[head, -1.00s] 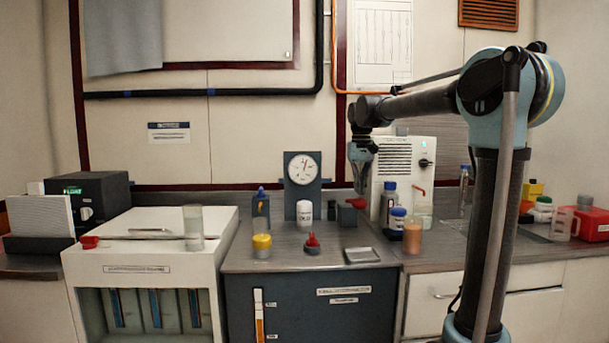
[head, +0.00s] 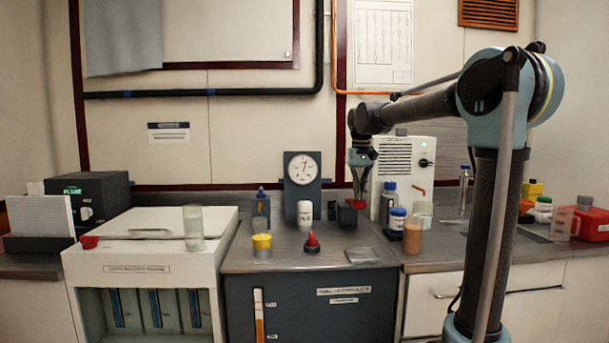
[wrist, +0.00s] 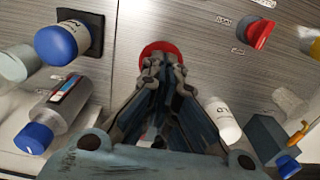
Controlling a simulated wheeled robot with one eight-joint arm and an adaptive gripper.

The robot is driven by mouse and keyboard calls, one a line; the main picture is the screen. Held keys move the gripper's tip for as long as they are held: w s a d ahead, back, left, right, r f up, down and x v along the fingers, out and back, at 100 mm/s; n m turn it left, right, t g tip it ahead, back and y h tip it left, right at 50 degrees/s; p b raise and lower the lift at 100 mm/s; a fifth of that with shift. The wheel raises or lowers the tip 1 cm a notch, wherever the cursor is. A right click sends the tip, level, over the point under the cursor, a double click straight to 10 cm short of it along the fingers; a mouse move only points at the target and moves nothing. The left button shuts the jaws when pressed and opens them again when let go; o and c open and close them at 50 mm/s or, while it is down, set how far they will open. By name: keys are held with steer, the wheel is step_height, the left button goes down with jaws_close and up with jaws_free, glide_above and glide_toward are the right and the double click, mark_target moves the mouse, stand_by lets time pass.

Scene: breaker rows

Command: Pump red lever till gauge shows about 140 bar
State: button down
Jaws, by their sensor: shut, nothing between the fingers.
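The pressure gauge (head: 303,168) is a white round dial on a dark upright plate at the back of the counter. Its needle points up, slightly right; the numbers are too small to read. The red lever's knob (head: 359,204) shows beside a dark block (head: 347,214), right of the gauge. My gripper (head: 359,193) points down just above the red knob. In the wrist view my gripper (wrist: 163,68) has its fingers together and empty, with the red knob (wrist: 160,48) just beyond the tips and partly hidden by them. I cannot tell whether they touch.
A white bottle (head: 305,213) stands left of the lever. Blue-capped bottles (head: 389,202) and an orange-brown container (head: 412,235) stand close on the right. A red-topped item (head: 312,243) and a flat metal tray (head: 362,255) lie in front.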

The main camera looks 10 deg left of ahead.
mark_target(359, 205)
steer(key=shift+f, duration=2.55)
steer(key=shift+r, duration=0.1)
steer(key=shift+r, duration=3.45)
steer(key=shift+r, duration=2.5)
